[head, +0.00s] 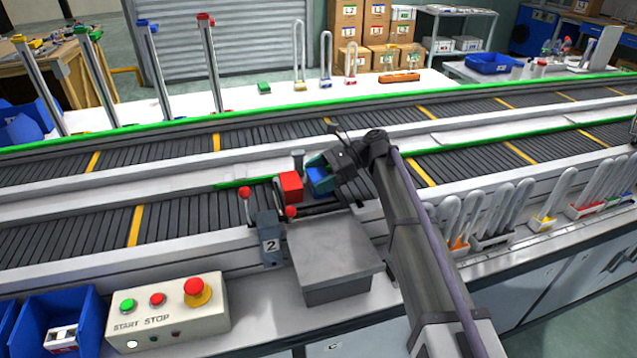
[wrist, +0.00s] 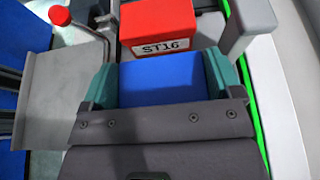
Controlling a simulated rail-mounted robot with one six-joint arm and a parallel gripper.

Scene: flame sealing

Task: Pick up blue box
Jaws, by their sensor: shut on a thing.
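The blue box (head: 318,174) is at the middle of the head view, over the near conveyor beside a red box. My gripper (head: 321,171) is shut on it, with a teal finger on each side. In the wrist view the blue box (wrist: 162,84) fills the space between the teal fingers of my gripper (wrist: 165,80). Its lower part is hidden, and I cannot tell whether it touches the belt.
A red box (head: 290,186) labelled ST16 stands close in front of the blue box. A grey station marked 2 (head: 270,240) with red-knobbed levers and a grey platform (head: 333,252) are near. A START/STOP control box (head: 168,313) sits at the front left.

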